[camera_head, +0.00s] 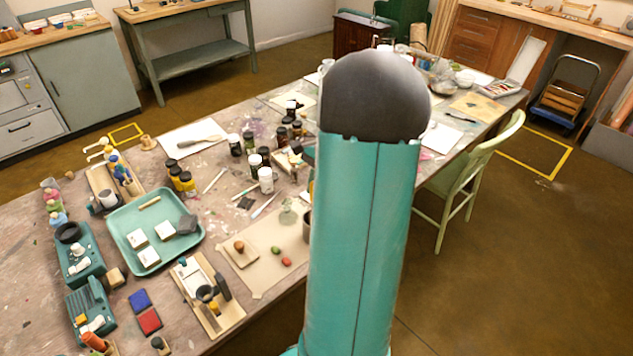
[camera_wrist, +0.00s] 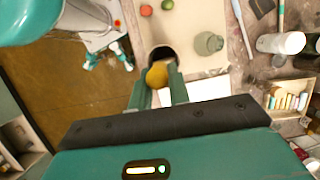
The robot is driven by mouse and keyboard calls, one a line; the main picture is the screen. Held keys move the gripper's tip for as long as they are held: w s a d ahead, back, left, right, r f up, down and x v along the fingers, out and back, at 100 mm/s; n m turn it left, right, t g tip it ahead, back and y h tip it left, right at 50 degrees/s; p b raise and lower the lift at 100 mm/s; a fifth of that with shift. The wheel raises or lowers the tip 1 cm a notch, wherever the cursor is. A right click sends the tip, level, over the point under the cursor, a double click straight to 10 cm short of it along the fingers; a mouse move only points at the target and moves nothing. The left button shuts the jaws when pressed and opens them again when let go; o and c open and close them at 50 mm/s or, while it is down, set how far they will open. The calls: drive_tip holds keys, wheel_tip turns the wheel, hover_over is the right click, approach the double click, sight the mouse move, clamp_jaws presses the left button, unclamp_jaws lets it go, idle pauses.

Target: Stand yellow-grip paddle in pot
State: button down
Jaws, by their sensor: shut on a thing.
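In the wrist view my gripper (camera_wrist: 159,88) is shut on the yellow-grip paddle (camera_wrist: 157,75). Only its rounded yellow grip shows, nearly end-on, between the two teal fingers; the rest of the paddle is hidden beneath it. The pot (camera_wrist: 163,52), with a dark round mouth, lies just beyond the grip, which overlaps its near edge in this view. I cannot tell whether the paddle's lower end is inside the pot. In the head view a sliver of the dark pot (camera_head: 306,226) shows at the left edge of my arm, which hides my gripper and the paddle.
A clear glass vessel (camera_wrist: 208,43) stands right of the pot. Red and green lumps lie on a beige sheet (camera_head: 262,262). White bottles (camera_wrist: 281,43) and a box of sticks (camera_wrist: 289,99) are at the right. The table edge and floor (camera_wrist: 60,85) are at the left.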

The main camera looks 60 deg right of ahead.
drive_tip(key=shift+f, duration=0.1)
drive_tip(key=c, duration=1.2)
unclamp_jaws()
drive_tip(key=shift+c, duration=0.2)
drive_tip(key=v, duration=1.3)
drive_tip(key=shift+r, duration=0.4)
